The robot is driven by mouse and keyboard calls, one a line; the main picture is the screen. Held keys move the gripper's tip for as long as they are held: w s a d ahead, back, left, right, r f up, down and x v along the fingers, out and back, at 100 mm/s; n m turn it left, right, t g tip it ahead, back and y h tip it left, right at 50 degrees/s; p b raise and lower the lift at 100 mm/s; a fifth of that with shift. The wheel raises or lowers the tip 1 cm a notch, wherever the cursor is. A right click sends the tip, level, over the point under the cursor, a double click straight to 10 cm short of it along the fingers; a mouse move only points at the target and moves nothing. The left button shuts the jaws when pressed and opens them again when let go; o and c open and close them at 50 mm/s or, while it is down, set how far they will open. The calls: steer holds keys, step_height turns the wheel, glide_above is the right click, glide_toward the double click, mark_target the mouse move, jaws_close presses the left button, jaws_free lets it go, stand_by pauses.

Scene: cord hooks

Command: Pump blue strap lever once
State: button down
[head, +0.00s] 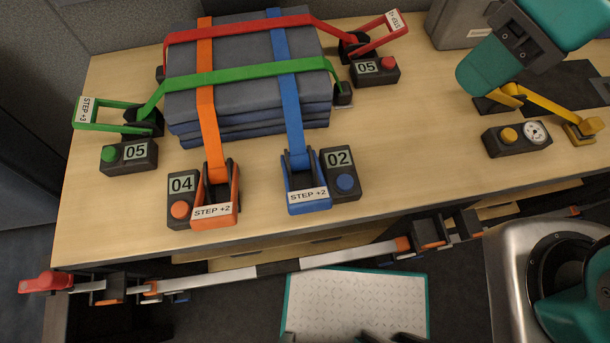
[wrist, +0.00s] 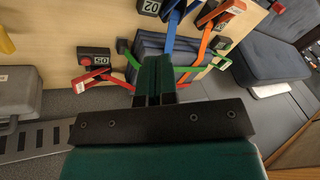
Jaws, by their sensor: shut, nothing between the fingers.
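The blue strap (head: 287,90) runs over a stack of grey pads (head: 250,60) to a blue lever (head: 308,197) labelled "STEP +2" near the bench's front edge. The lever is tilted toward the front. In the wrist view, the blue strap (wrist: 172,22) and the 02 box (wrist: 151,7) are at the top. My gripper (wrist: 155,62) is shut and empty, with its fingers overlapping the pads in that view. I do not see its fingertips in the head view.
An orange lever (head: 215,205) with a 04 box (head: 183,198) stands left of the blue one. Green (head: 105,113) and red (head: 380,38) levers sit at the sides. A yellow lever with gauge box (head: 516,139) is at right. A clamp bar (head: 330,257) spans the front edge.

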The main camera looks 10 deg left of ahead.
mark_target(310, 210)
steer(key=a+f+n+g+h, duration=0.2)
steer(key=a+n, duration=0.6)
steer(key=n, duration=0.6)
steer(key=w+a+f+n+g+h+b, duration=0.1)
steer(key=a+f+n+g+h, duration=0.1)
steer(key=a+n, duration=0.7)
step_height(310, 210, down, 2)
steer(key=n+h, duration=0.1)
steer(key=n, duration=0.5)
steer(key=shift+w+a+n+g+h, duration=0.2)
steer(key=shift+n+g+h, duration=0.1)
steer(key=shift+g, duration=0.1)
steer(key=shift+f, duration=0.15)
steer(key=x, duration=1.4)
steer(key=shift+s, duration=0.1)
steer(key=f+t+b, duration=0.1)
steer(key=b, duration=0.1)
steer(key=s+f+t+b, duration=0.1)
steer(key=s+f+t+y+b, duration=0.1)
steer(key=b, duration=0.1)
steer(key=shift+s+d+f+t+b, duration=0.15)
steer(key=shift+d+f+t+b, duration=0.1)
steer(key=shift+t+b, duration=0.1)
steer(key=shift+s+d+f, duration=0.15)
steer(key=shift+s+f, duration=0.05)
steer(key=shift+f, duration=0.3)
